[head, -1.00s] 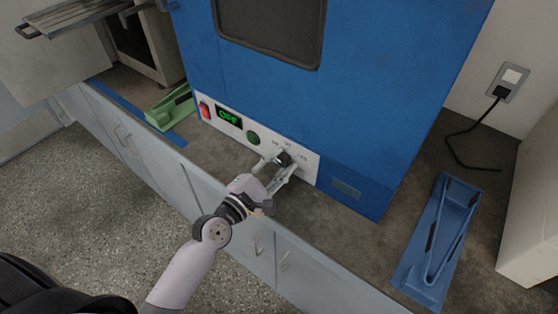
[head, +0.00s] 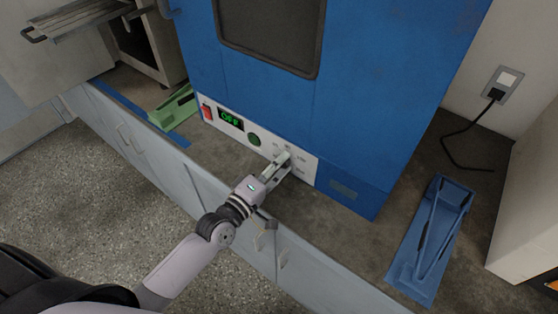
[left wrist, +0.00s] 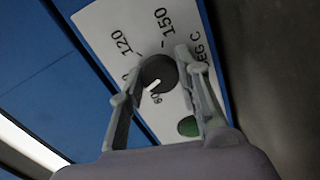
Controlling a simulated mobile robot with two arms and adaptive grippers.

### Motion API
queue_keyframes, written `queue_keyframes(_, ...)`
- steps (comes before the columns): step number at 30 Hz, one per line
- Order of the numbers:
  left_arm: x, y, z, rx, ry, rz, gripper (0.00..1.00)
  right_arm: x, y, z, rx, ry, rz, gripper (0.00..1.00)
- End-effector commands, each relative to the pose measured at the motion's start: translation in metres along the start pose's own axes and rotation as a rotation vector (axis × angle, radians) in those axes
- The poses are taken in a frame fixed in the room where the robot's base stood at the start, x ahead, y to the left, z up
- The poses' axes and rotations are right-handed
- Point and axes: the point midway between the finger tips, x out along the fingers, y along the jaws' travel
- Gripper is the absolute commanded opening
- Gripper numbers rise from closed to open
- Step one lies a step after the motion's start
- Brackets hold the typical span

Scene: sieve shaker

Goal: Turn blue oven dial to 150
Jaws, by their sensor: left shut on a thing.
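The blue oven (head: 265,90) stands on the counter with a white control panel along its lower front. Its black dial (left wrist: 158,74) shows in the left wrist view. The dial's white mark points down and left, near the 60 label. The 150 label (left wrist: 162,17) is above the dial and 120 is up to its left. My left gripper (head: 284,162) is at the panel, shut on the dial with a finger on either side. In the head view the gripper mostly hides the dial. My right gripper is not in view.
On the panel are a red switch (head: 207,113), a green display (head: 230,119) reading OFF and a green button (head: 254,140). A green stand (head: 173,106) is left of the oven. A blue stand (head: 433,240) and a power cord (head: 447,145) are to its right.

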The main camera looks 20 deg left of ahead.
Motion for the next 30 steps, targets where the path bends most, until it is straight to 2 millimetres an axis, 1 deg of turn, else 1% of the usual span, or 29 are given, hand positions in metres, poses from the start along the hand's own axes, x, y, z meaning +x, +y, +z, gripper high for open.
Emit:
queue_keyframes(1, 0.000, 0.002, 0.000, 0.045, -0.002, -0.001, 0.03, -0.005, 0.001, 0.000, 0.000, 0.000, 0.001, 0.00)
queue_keyframes(3, 0.000, 0.002, 0.000, 0.111, -0.002, -0.001, 0.03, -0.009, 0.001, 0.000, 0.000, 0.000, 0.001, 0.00)
queue_keyframes(30, 0.000, 0.000, 0.001, 0.964, -0.004, -0.004, 0.03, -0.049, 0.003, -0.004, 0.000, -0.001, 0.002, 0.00)
